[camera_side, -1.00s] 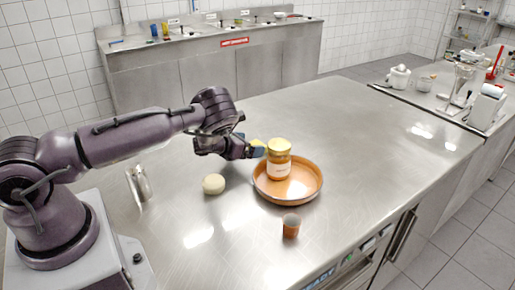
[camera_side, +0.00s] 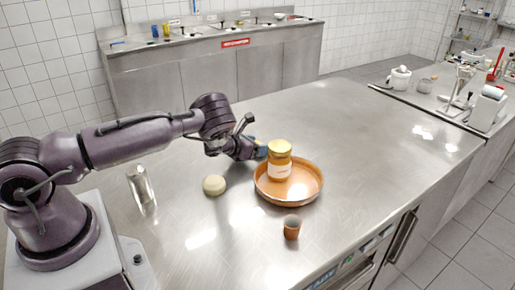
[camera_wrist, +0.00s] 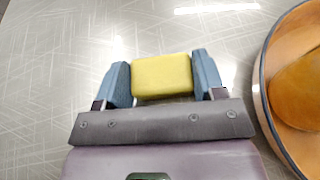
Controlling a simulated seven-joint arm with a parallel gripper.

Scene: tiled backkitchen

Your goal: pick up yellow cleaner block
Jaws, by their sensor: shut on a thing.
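The yellow cleaner block (camera_wrist: 162,77) sits between the two blue fingers of my gripper (camera_wrist: 163,80) in the wrist view. My gripper is shut on it. In the side view my gripper (camera_side: 258,151) is just left of the jar and pan, and the block is mostly hidden there behind the fingers and the arm. I cannot tell from the views how far the block is above the table.
An orange pan (camera_side: 305,195) with an amber jar (camera_side: 279,162) in it stands right of my gripper. A pale round thing (camera_side: 214,185), a small brown cup (camera_side: 291,227) and a shiny metal cylinder (camera_side: 141,186) stand on the steel table (camera_side: 350,130).

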